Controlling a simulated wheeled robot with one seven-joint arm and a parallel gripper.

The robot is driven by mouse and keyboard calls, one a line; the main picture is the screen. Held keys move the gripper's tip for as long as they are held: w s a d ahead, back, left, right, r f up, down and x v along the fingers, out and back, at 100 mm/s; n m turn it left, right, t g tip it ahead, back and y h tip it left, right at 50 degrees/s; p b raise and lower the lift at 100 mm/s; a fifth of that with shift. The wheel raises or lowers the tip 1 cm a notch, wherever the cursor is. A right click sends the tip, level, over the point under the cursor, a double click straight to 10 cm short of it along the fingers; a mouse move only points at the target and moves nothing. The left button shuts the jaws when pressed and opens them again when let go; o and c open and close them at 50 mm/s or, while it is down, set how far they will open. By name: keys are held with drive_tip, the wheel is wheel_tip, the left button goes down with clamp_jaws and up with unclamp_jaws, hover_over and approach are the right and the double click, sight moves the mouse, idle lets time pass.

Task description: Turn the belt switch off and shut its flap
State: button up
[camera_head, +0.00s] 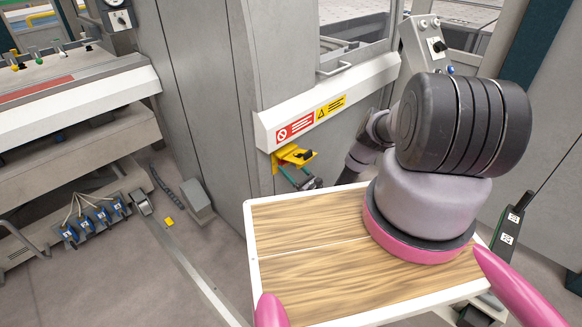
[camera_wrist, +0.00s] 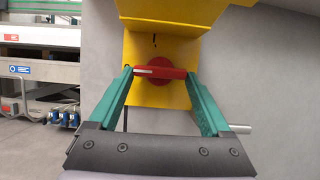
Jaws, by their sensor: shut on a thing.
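The belt switch is a red rotary handle (camera_wrist: 160,72) on a yellow box (camera_wrist: 157,95) fixed to the grey machine wall. Its handle lies roughly horizontal in the wrist view. The yellow flap (camera_wrist: 175,10) stands raised above the handle. My gripper (camera_wrist: 159,74) has its green fingers on the two ends of the red handle, shut on it.
A white ledge with red and yellow warning labels (camera_head: 310,120) juts out just above the box. A wooden-topped tray (camera_head: 310,245) of mine is in front. Blue-marked connectors (camera_head: 95,219) lie at the left, with clear floor (camera_head: 110,280) nearby.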

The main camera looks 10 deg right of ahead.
sight(287, 163)
drive_tip(key=shift+d+f, duration=0.1)
drive_tip(key=shift+d, duration=0.1)
drive_tip(key=o, duration=1.1)
drive_tip(key=shift+v, duration=1.4)
drive_tip(key=s+d, duration=0.2)
drive_tip(key=s, duration=0.1)
drive_tip(key=s+d, duration=0.2)
drive_tip(key=s, duration=0.1)
drive_tip(key=s+d, duration=0.2)
drive_tip(key=s, duration=0.2)
drive_tip(key=shift+d, duration=0.4)
